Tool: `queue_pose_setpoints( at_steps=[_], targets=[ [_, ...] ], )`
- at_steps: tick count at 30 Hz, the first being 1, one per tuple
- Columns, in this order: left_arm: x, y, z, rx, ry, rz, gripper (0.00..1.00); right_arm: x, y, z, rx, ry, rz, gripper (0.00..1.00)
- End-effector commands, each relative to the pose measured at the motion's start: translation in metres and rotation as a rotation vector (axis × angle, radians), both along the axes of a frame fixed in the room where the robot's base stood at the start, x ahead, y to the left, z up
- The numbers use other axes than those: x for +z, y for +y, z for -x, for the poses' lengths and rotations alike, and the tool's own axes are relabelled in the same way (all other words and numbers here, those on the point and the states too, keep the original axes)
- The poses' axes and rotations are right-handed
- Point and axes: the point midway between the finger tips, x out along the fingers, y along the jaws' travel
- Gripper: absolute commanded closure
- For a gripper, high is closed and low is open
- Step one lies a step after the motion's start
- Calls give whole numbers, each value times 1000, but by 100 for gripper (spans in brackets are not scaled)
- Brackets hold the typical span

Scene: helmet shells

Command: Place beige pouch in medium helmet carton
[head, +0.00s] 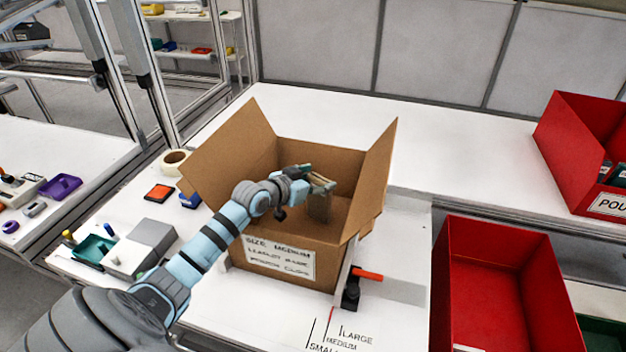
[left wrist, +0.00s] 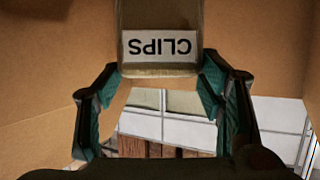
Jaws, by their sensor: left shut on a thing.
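The medium helmet carton (head: 345,158) stands open on the white bench with its flaps up. My left gripper (head: 322,183) reaches over the front wall and is inside the carton's opening, shut on the beige pouch (head: 319,208). The pouch hangs below the fingers, above the carton floor as far as I can tell. In the left wrist view the pouch (left wrist: 160,22) shows its CLIPS label upside down, near the green-padded fingers of the left gripper (left wrist: 160,80). My right gripper is not in view.
A red bin (head: 505,285) stands right of the carton, and another red bin (head: 575,135) with a POU label is behind it. A fixture with a red-orange handle (head: 367,274) sits at the carton's front right. Tape (head: 174,160) and a grey box (head: 140,249) lie left.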

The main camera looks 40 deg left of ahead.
Motion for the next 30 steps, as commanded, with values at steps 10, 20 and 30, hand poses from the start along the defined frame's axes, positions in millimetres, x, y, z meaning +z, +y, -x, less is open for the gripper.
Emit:
queue_pose_setpoints(
  at_steps=[10, 20, 30],
  targets=[
    [-1, 1, 1, 1, 0, 1, 18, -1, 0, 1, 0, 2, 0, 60],
    [6, 3, 12, 2, 1, -2, 18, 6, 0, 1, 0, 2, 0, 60],
    [30, 5, 68, 0, 2, -2, 18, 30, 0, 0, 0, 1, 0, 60]
  ],
)
